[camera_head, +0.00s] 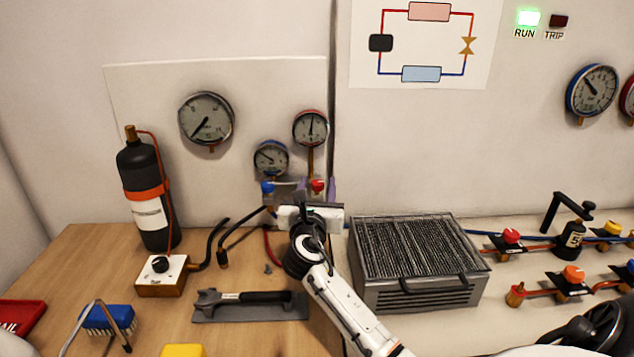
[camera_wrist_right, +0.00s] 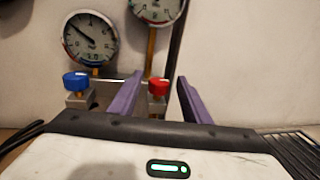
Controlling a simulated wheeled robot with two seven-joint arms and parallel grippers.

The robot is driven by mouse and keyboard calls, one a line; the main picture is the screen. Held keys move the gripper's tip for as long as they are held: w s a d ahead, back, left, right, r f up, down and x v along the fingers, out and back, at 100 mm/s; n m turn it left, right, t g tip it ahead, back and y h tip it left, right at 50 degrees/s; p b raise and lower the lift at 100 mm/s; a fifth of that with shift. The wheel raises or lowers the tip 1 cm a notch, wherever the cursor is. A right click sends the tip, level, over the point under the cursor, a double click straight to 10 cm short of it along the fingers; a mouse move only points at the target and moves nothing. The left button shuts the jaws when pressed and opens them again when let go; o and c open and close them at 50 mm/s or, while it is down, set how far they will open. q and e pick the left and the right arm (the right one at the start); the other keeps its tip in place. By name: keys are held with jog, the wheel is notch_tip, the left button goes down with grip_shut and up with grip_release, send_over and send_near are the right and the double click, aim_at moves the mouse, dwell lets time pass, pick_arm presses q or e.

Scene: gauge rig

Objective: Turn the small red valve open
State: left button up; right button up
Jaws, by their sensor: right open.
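A small red valve knob (camera_head: 318,186) sits on the manifold under the red-rimmed gauge at the back panel. It also shows in the right wrist view (camera_wrist_right: 158,87), on a brass stem. My right gripper (camera_head: 315,192) reaches up to the manifold with its purple fingers open. In the right wrist view its fingers (camera_wrist_right: 160,80) stand to the left and right of the red knob, with a gap on each side. How deep the knob lies between them is hard to tell. My left gripper is not in view.
A blue knob (camera_head: 267,187) sits left of the red one, near the left finger. A grey ribbed box (camera_head: 420,262) stands to the right of my arm. A black bottle (camera_head: 146,195) and a valve box (camera_head: 162,275) stand at left.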

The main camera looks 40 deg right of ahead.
jog(key=shift+w+d, duration=0.35)
jog(key=shift+d, duration=0.1)
jog(key=shift+w+d, duration=0.25)
jog(key=shift+w, duration=0.05)
jog(key=c, duration=1)
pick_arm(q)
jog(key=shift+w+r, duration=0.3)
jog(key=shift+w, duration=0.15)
pick_arm(e)
jog(key=shift+c, duration=0.2)
